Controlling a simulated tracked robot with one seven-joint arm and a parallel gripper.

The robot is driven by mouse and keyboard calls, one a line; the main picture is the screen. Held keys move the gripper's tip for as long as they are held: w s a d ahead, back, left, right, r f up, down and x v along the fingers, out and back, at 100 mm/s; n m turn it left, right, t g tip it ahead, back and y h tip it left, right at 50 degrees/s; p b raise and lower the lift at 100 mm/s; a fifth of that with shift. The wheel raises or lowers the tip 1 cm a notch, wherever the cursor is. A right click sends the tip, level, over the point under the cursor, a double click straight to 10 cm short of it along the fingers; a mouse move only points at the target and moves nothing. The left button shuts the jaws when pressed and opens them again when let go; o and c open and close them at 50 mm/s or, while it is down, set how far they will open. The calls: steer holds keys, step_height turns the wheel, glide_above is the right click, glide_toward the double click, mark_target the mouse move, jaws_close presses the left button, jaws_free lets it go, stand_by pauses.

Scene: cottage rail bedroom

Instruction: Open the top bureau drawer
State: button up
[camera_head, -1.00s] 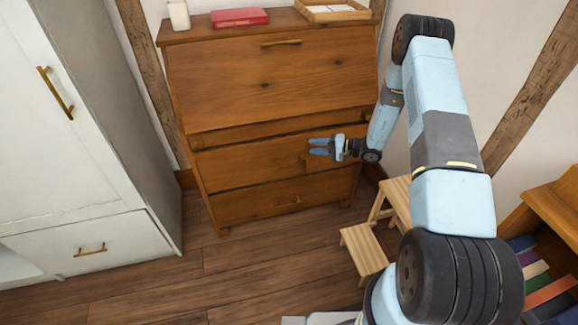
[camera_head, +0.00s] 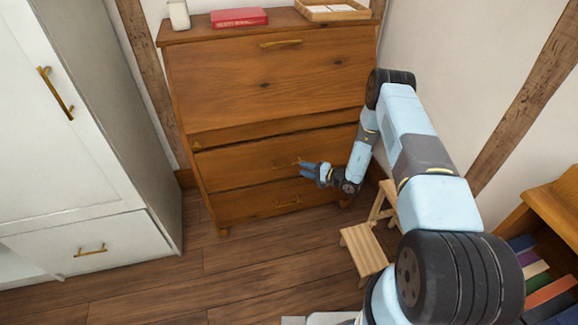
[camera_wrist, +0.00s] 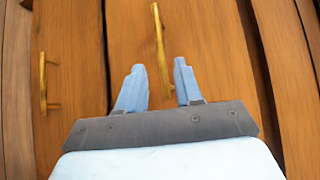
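The wooden bureau (camera_head: 262,92) stands against the wall with a slanted front panel above two drawers. The top drawer (camera_head: 235,166) looks shut; its brass handle (camera_head: 284,164) is partly beside my fingers in the head view. My gripper (camera_head: 303,170) is in front of this drawer, just right of the handle's middle. In the wrist view my gripper (camera_wrist: 158,66) is open, with the brass handle (camera_wrist: 158,40) running lengthwise between its two blue fingers. I cannot tell whether the fingers touch it. The lower drawer's handle (camera_wrist: 43,83) shows at the left.
A white wardrobe (camera_head: 75,130) stands on the left. A small wooden step stool (camera_head: 364,250) is on the floor below my arm. A bookshelf (camera_head: 548,215) is at the right. Floor (camera_head: 215,270) before the bureau is clear. A red book (camera_head: 239,17) lies on top.

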steer(key=x, duration=0.8)
jaws_close()
stand_by(0.5)
